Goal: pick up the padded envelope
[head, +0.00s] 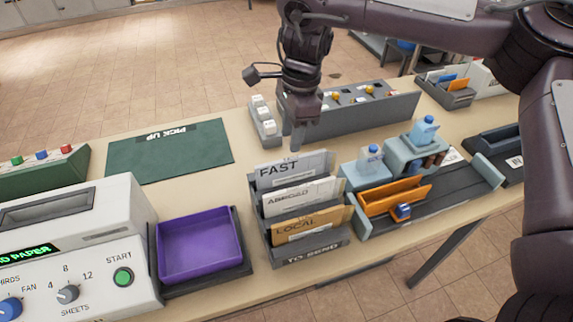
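A grey rack marked "TO SEND" (312,256) stands at the middle of the table with upright envelopes in labelled slots. A tan envelope (318,222) is in the front slot, behind the "LOCAL" label. A white envelope (325,191) is in the middle slot and a pale grey one (318,160) is in the back "FAST" slot. I cannot tell for sure which is padded; the tan one looks the likeliest. My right gripper (296,143) points down just behind the back slot, apart from the tan envelope. Its finger gap is not clear. My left gripper is out of view.
A purple tray (200,247) is left of the rack, beside a white machine (75,245). A green "PICK UP" mat (170,151) lies bare behind. An orange tray (393,196) and bottles (424,130) stand right. A grey switch panel (350,112) is behind the gripper.

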